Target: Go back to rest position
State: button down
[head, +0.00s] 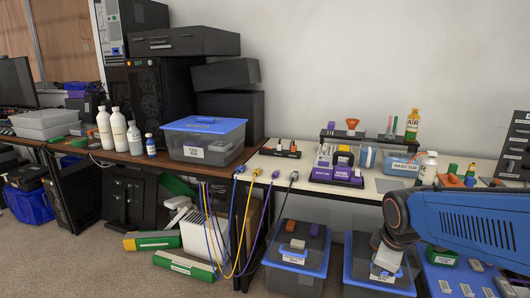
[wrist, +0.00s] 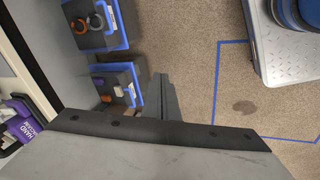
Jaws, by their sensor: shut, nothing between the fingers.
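My gripper (wrist: 161,82) shows in the wrist view as dark fingers, shut with nothing between them. The fingers are over the gap between the bench and the open carpet, apart from the bins. In the head view my blue arm reaches in from the right edge and bends down at an orange-ringed joint in front of the white bench. The fingers cannot be made out clearly there.
Dark bins with blue rims (head: 299,250) stand under the white bench (head: 263,162). Blue, yellow and purple cables (head: 246,222) hang from its edge. The wrist view shows free carpet (wrist: 200,60) with a blue tape outline (wrist: 218,90).

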jog(key=s+r+m, duration=0.3)
jog(key=s+m, duration=0.8)
jog(key=s, duration=0.3)
jog(key=shift+s+a+r+t+y, duration=0.3)
jog(key=shift+s+a+r+t, duration=0.05)
jog(key=shift+a+t, duration=0.05)
